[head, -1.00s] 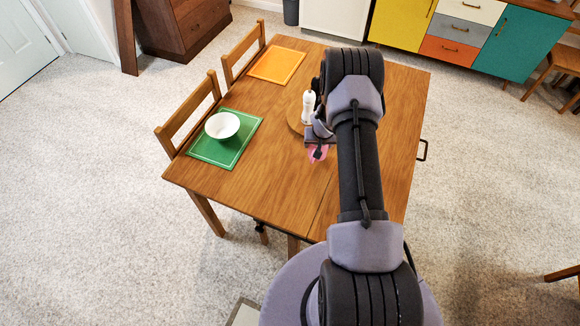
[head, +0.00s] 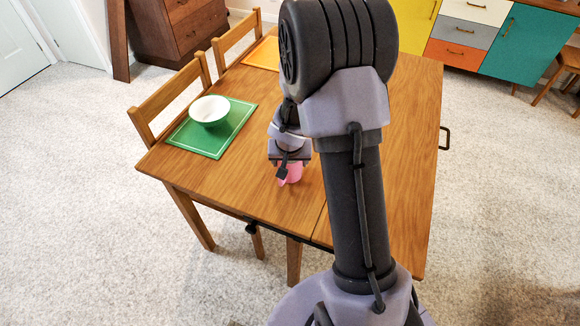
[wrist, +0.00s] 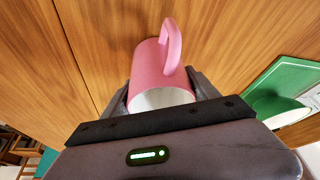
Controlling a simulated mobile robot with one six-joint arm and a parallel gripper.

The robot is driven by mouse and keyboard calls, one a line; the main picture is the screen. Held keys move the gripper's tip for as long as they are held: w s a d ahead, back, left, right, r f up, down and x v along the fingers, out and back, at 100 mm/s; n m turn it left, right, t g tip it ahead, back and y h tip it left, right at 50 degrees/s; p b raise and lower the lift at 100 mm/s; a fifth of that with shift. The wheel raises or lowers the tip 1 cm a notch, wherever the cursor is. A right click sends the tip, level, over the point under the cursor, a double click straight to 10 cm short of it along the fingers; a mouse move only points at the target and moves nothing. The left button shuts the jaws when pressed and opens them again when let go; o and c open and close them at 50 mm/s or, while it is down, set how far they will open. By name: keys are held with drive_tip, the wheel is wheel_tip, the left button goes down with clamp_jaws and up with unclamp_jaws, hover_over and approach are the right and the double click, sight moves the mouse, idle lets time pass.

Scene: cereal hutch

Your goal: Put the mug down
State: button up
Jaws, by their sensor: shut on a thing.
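The pink mug (head: 293,173) is at my gripper (head: 289,165) over the front middle part of the wooden table (head: 235,185). In the wrist view, my gripper (wrist: 163,92) is shut on the pink mug (wrist: 153,66), with one finger on each side. The mug's handle points away from the gripper and its pale open end faces my wrist. Table wood lies just beyond the mug; I cannot tell whether the mug touches it. My arm hides part of the table in the head view.
A white bowl (head: 209,110) sits on a green placemat (head: 179,138) left of the mug. An orange placemat (head: 262,52) lies farther back. Two wooden chairs (head: 170,96) stand along the left edge. The table around the mug is bare wood.

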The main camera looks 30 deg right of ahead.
drive_tip(key=o, duration=1.7)
drive_tip(key=p+v, duration=0.6)
drive_tip(key=v, duration=1.5)
drive_tip(key=s+a+r+y, duration=0.1)
drive_tip(key=s+a+r, duration=0.3)
drive_tip(key=s+a, duration=0.1)
drive_tip(key=s+a+r+n+t+y, duration=0.1)
drive_tip(key=s+a+r, duration=0.3)
drive_tip(key=s+a, duration=0.1)
drive_tip(key=s+a+r+t+y, duration=0.1)
drive_tip(key=s+a+r+y, duration=0.1)
drive_tip(key=s+a+r, duration=0.2)
drive_tip(key=shift+s+a+r, duration=0.2)
drive_tip(key=shift+s, duration=0.6)
drive_tip(key=shift+s+a+r, duration=0.15)
drive_tip(key=shift+s+a, duration=0.1)
drive_tip(key=shift+s, duration=0.5)
